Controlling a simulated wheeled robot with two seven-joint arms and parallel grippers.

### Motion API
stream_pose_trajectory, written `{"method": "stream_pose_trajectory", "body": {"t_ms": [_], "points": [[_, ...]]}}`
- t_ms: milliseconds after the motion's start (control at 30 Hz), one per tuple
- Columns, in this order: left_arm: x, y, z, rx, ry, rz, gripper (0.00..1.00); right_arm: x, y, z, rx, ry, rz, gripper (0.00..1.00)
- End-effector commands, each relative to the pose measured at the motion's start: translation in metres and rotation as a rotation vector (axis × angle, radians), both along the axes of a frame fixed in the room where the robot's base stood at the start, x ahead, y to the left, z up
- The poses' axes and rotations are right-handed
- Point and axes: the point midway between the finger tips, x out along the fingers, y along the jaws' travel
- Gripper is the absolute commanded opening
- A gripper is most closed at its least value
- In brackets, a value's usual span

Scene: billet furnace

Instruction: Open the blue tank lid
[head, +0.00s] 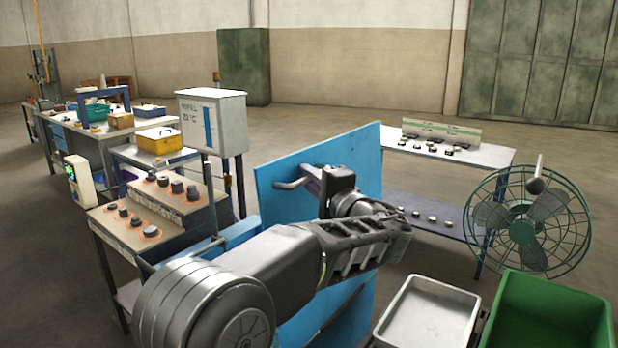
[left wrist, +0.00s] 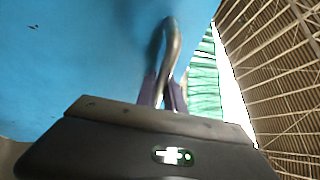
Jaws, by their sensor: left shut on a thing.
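The blue tank lid (head: 345,150) stands raised and steeply tilted in the middle of the head view. It also fills much of the left wrist view (left wrist: 75,60). A grey bar handle (head: 288,185) sticks out from the lid, and it shows as a curved bar in the left wrist view (left wrist: 170,45). My left gripper (head: 312,182) is shut on the handle, with its purple fingers (left wrist: 163,92) on either side of the bar. A blue rim (head: 185,268) of the tank shows beside my arm; most of the tank is hidden. My right gripper is not in view.
A green wire fan (head: 530,225) stands at the right. A grey tray (head: 428,312) and a green bin (head: 550,315) are at the front right. A stepped stand with dark knobs (head: 160,205) and a white box on a post (head: 213,122) are at the left.

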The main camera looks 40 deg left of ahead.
Motion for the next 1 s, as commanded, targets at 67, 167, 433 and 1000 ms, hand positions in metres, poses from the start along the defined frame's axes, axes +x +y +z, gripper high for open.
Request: {"method": "stream_pose_trajectory", "body": {"t_ms": [67,167,433,1000], "points": [[-0.001,0.001,-0.001,-0.001,0.000,0.002,0.00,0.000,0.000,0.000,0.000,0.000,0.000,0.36],[-0.001,0.001,-0.001,-0.002,0.000,0.003,0.00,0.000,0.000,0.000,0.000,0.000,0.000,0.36],[-0.001,0.001,-0.001,-0.001,0.001,0.003,0.00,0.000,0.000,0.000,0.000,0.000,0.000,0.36],[-0.004,0.072,-0.009,-0.153,-0.002,0.010,0.00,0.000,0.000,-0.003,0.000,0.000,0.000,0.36]]}}
